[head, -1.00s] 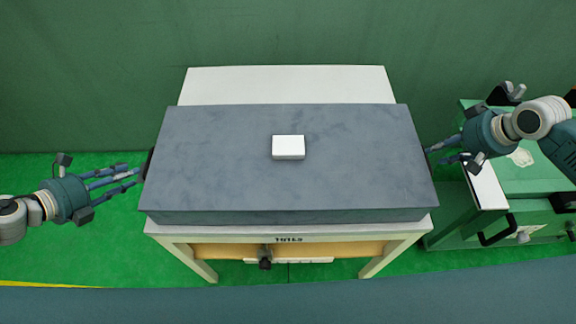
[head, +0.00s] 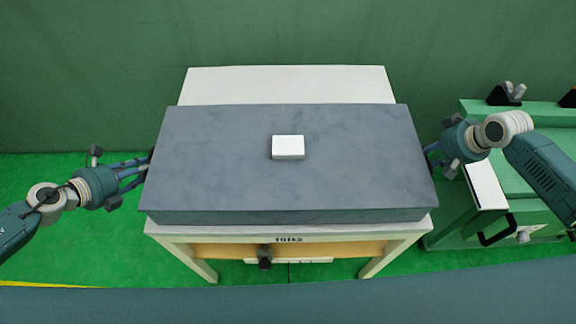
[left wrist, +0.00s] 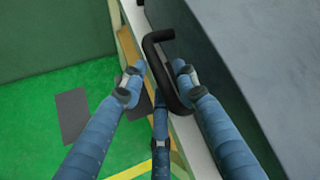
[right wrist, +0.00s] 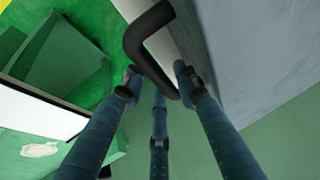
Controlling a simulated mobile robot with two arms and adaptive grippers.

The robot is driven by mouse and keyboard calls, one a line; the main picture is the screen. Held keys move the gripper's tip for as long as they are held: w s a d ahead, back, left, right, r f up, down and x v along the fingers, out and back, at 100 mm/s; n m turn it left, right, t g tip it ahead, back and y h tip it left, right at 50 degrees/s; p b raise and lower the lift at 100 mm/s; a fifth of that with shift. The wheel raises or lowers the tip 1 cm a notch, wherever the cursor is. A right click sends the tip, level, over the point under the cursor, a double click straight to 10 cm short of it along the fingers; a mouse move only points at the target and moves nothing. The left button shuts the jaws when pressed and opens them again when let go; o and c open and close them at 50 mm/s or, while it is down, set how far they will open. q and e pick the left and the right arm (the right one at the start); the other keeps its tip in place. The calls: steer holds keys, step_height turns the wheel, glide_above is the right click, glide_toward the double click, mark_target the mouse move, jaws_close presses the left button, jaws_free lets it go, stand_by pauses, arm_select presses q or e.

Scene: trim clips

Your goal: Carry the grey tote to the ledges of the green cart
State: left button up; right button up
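The grey tote (head: 210,150) is a wide, flat-topped box on a white table (head: 290,236), with a small white block (head: 288,147) on top. My left gripper (head: 146,166) is at its left side; in the left wrist view its open fingers stand on both sides of a black handle (left wrist: 158,60). My right gripper (head: 433,158) is at its right side; in the right wrist view its open fingers stand on both sides of another black handle (right wrist: 150,45). Whether any finger touches a handle I cannot tell. The green cart (head: 520,185) stands at the right.
The cart carries a white strip (head: 487,187), a black handle (head: 497,232) and dark fittings (head: 506,94) at its back. A green wall (head: 290,30) is behind the table. Green floor (head: 90,235) is clear at the left.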

arm_select(q)
jaws_close()
arm_select(e)
jaws_close()
